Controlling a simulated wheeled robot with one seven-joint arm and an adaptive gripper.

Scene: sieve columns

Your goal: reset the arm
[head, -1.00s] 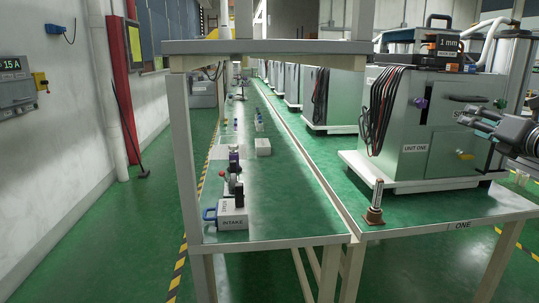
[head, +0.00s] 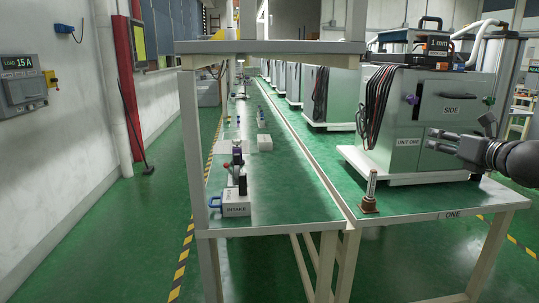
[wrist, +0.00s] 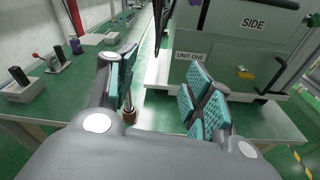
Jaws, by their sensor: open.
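My gripper (head: 440,140) is at the right in the head view, in front of the green machine marked UNIT ONE and SIDE (head: 440,105). Its fingers point left, and it is apart from the machine's face as far as I can tell. In the wrist view my gripper (wrist: 160,90) has its two teal-padded fingers spread wide with nothing between the pads. A small brown-based post (head: 369,195) stands upright on the table marked ONE; in the wrist view its base (wrist: 129,115) shows beside the left finger, partly hidden by it.
A white INTAKE box (head: 236,205) with a blue handle sits on the long green bench (head: 290,200) at left. A frame with a shelf (head: 270,47) rises over that bench. A 1 mm box (head: 436,45) lies atop the machine.

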